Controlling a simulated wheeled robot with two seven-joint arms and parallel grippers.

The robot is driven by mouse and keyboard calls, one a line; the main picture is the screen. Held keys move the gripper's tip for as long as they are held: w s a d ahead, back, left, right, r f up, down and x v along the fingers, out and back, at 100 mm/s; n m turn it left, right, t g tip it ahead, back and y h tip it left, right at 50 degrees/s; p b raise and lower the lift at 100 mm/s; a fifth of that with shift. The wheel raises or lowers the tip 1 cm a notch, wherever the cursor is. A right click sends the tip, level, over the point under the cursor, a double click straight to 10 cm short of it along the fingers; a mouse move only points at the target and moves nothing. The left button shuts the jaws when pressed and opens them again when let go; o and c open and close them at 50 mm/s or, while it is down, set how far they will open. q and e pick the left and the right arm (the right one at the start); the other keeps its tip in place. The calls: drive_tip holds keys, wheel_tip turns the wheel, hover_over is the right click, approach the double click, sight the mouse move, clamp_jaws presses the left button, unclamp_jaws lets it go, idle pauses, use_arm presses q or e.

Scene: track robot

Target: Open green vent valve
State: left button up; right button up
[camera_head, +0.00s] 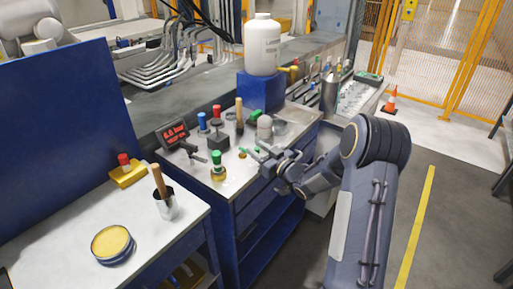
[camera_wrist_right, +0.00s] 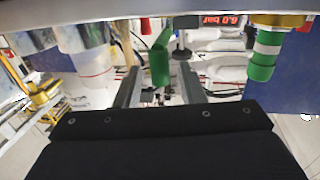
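The green vent valve handle (camera_wrist_right: 160,62) shows in the right wrist view as a green lever hanging between the two grey fingers of my right gripper (camera_wrist_right: 158,88), with gaps on both sides. In the head view small green parts of the valve (camera_head: 243,153) show just left of the right gripper (camera_head: 262,156), at the bench's right front side; the gripper partly hides them. The fingers are apart and hold nothing. A separate green-topped fitting on a brass base (camera_head: 217,166) stands further left. My left gripper is not in view.
A red-lit display (camera_head: 173,133) stands behind; in the wrist view it reads 6.0 bar (camera_wrist_right: 222,20). Red and blue knobs (camera_head: 202,121) stand near it. A white bottle (camera_head: 262,45) sits on a blue block (camera_head: 261,91). A lower table (camera_head: 75,205) is at left.

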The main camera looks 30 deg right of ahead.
drive_tip(key=shift+w+a, duration=0.1)
drive_tip(key=shift+w, duration=0.35)
clamp_jaws()
